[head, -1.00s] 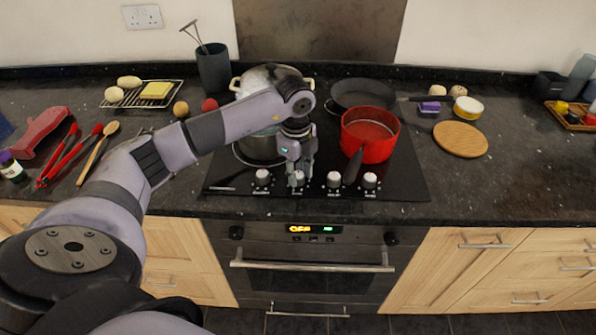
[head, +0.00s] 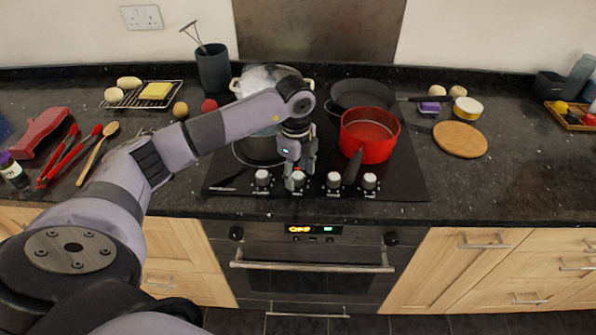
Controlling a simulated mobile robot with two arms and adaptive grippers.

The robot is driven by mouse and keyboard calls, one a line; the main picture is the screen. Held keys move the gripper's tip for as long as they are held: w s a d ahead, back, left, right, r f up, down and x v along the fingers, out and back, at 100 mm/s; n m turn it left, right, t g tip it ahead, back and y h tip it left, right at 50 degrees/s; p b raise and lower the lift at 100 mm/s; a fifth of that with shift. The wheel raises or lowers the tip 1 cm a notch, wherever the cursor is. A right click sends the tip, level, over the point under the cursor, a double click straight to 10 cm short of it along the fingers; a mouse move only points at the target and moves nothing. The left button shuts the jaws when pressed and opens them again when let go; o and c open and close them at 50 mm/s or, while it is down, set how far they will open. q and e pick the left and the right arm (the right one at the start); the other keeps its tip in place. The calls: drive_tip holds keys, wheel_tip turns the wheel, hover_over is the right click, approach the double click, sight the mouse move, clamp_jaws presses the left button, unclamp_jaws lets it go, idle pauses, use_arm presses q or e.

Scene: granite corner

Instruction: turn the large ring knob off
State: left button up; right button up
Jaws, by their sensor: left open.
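Several white-topped knobs stand in a row along the front of the black hob (head: 225,183): the far-left knob (head: 262,178), the second knob (head: 296,180), the third knob (head: 333,180) and the right knob (head: 369,182). I cannot tell by sight which one serves the large ring. My left gripper (head: 296,172) points down at the second knob, with its fingers open around or just above that knob; contact cannot be made out. My right gripper is out of view.
A red pan (head: 369,140) stands on the hob, its dark handle reaching forward between the third and right knobs. A dark frying pan (head: 350,92) and a pale-handled pot (head: 243,77) are behind. The oven (head: 310,255) with display is below.

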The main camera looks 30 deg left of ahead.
sight(296, 177)
use_arm(q)
wheel_tip(296, 177, up, 12)
drive_tip(key=shift+s, duration=0.3)
idle(0.3)
drive_tip(key=shift+s+f, duration=0.1)
idle(0.4)
